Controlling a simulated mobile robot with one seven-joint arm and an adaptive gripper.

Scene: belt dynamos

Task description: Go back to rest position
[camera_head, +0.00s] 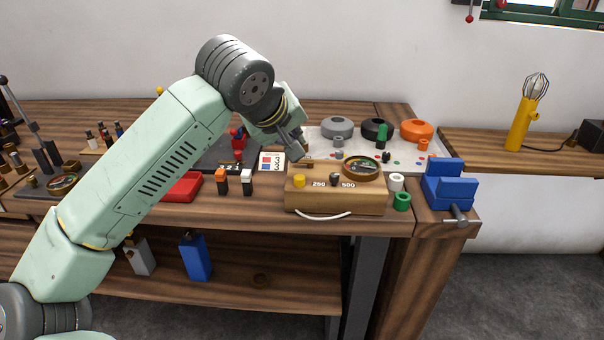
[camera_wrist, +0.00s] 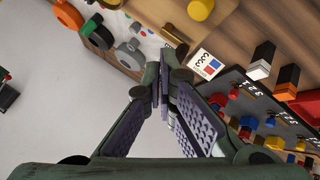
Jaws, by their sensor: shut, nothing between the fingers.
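My gripper (camera_wrist: 162,85) is shut with nothing between its fingers, as the wrist view shows. In the head view my gripper (camera_head: 300,147) is above the workbench, just behind and over the left part of a wooden box (camera_head: 335,198). The box has a round gauge (camera_head: 362,167), a yellow knob (camera_head: 299,181) and the labels 250 and 500. A card marked 333 (camera_wrist: 206,64) lies beside the fingers in the wrist view. I cannot tell whether the fingertips touch anything.
A white board (camera_head: 316,134) with grey, black and orange round parts stands behind the box. A blue vise (camera_head: 448,187) is at the bench's right end. A red tray (camera_head: 182,187) is at left. A yellow caged lamp (camera_head: 521,122) stands on the right shelf.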

